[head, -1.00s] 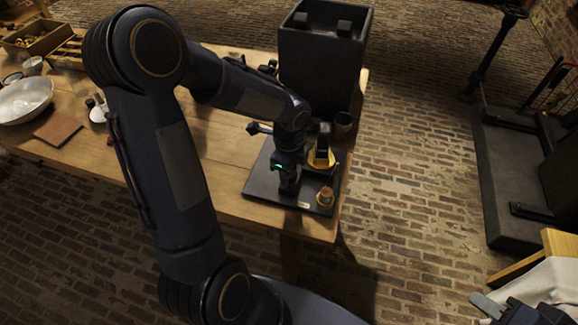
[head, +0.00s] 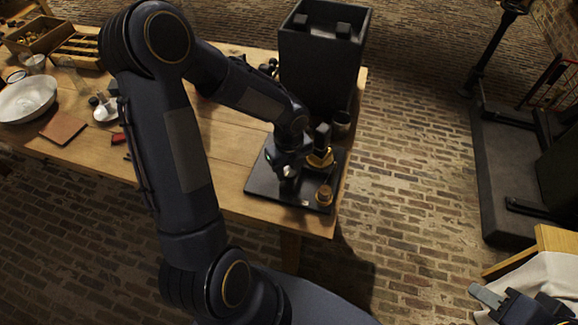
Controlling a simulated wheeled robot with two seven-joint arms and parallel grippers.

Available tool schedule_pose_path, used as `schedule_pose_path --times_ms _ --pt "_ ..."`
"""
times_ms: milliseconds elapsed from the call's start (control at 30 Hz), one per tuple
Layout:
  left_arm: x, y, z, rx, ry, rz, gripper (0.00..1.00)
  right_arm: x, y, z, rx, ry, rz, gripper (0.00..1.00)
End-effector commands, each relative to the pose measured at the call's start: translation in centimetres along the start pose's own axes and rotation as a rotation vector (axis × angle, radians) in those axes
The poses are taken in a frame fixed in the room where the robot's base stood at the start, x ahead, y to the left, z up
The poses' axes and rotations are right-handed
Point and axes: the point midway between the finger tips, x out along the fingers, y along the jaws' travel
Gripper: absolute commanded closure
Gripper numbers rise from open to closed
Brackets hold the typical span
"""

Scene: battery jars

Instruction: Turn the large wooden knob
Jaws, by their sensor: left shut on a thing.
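My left gripper (head: 288,175) reaches down over the left-middle part of a black board (head: 262,183) at the table's front right corner. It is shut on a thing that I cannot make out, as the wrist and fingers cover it. A small pale patch shows at the fingers. No large wooden knob shows clearly. A small tan, round-topped piece (head: 324,196) stands at the board's front right, apart from the gripper. A brass-coloured part (head: 320,159) with a dark upright is behind it. My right gripper (head: 484,295) shows partly at bottom right; its opening is unclear.
A tall black box (head: 318,65) stands behind the board, with a dark cup (head: 340,124) beside it. A white bowl (head: 28,99), a brown square (head: 63,128) and a red item (head: 118,138) lie left on the wooden table (head: 225,143). The table's right edge is close to the board.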

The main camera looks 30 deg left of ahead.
Motion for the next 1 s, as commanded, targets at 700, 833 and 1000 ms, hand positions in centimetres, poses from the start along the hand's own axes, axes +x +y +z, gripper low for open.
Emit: schedule_pose_path --times_ms 700,833,1000 --pt "-0.06 -0.06 0.05 0.011 -0.002 -0.002 0.39 -0.06 -0.03 -0.03 0.0 0.0 0.0 0.64" --pt "-0.03 -0.04 0.03 0.011 -0.001 -0.001 0.39 -0.06 -0.03 -0.03 0.0 0.0 0.0 0.64" --pt "-0.89 -0.07 0.1 0.009 -0.003 -0.003 0.39 -0.1 -0.05 -0.05 0.0 0.0 0.0 0.64"
